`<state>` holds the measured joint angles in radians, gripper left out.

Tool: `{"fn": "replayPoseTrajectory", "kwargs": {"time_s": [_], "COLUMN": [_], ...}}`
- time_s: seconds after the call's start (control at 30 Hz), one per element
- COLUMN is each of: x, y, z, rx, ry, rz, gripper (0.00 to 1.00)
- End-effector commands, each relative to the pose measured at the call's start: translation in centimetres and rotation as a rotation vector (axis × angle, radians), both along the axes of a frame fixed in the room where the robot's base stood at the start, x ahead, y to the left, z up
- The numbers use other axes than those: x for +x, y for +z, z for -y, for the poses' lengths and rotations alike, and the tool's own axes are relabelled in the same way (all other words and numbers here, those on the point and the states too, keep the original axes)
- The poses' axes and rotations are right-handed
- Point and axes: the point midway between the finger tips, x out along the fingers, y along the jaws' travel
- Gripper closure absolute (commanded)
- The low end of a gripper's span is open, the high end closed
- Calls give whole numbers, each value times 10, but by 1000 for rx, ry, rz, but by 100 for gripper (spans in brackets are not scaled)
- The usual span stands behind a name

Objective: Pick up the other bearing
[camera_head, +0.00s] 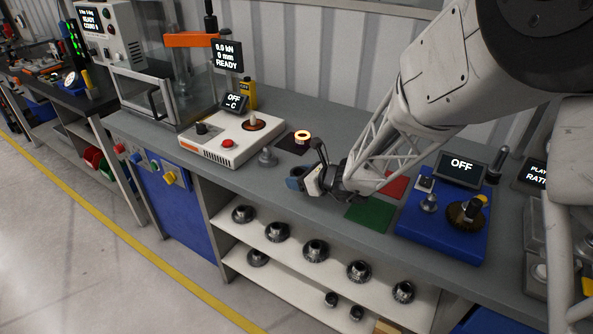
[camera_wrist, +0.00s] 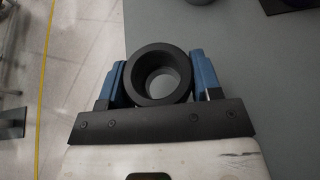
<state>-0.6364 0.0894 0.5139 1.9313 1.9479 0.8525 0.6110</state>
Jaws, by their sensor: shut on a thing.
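My gripper (camera_wrist: 160,78) is shut on a dark ring-shaped bearing (camera_wrist: 160,52), with a blue finger on each side of it. Grey bench top shows through its hole in the wrist view. In the head view my gripper (camera_head: 307,183) is over the front edge of the bench, left of the green pad; the held ring is hard to make out there. Another ring (camera_head: 302,134), glowing orange, lies on a dark pad behind my gripper.
A heater unit (camera_head: 225,140) reading OFF stands to the left and a blue unit (camera_head: 445,225) reading OFF to the right. Green (camera_head: 371,215) and red (camera_head: 394,186) pads lie on the bench. Several dark flanged parts sit on the shelf (camera_head: 290,255) below.

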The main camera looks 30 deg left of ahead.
Motion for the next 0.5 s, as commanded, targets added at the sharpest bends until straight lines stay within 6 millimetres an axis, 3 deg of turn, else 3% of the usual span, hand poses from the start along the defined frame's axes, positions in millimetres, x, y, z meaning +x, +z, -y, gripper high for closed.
{"fn": "replayPoseTrajectory", "kwargs": {"time_s": [0.5], "x": [-13], "y": [2], "z": [13], "rx": [0], "ry": [0], "rz": [0], "gripper": [73]}}
